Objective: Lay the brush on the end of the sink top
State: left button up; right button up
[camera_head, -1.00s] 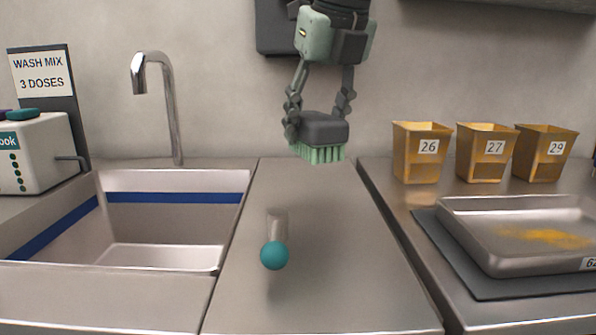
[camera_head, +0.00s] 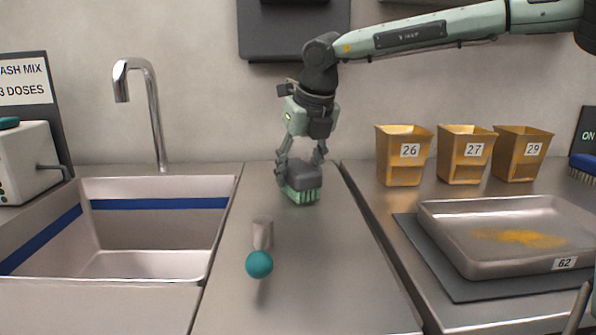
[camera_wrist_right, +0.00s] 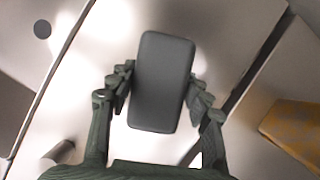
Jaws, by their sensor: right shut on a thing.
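The brush (camera_head: 304,176) has a dark grey block and green bristles that point down. My right gripper (camera_head: 299,167) is shut on the block from its two sides, low over the far end of the sink top (camera_head: 330,265), the bare metal surface right of the sink basin. I cannot tell whether the bristles touch the metal. In the right wrist view the grey block (camera_wrist_right: 161,78) sits between the fingers, and its bristles are hidden beneath it. My left gripper is out of view.
The sink basin (camera_head: 150,265) and tap (camera_head: 154,115) are left. Right, past a gap, are yellow bins (camera_head: 403,165) and a metal tray (camera_head: 480,262) with yellow powder.

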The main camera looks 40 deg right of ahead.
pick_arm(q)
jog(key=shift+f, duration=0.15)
pick_arm(e)
jog(key=shift+f, duration=0.15)
jog(key=shift+f, duration=0.1)
jog(key=o, duration=1.2)
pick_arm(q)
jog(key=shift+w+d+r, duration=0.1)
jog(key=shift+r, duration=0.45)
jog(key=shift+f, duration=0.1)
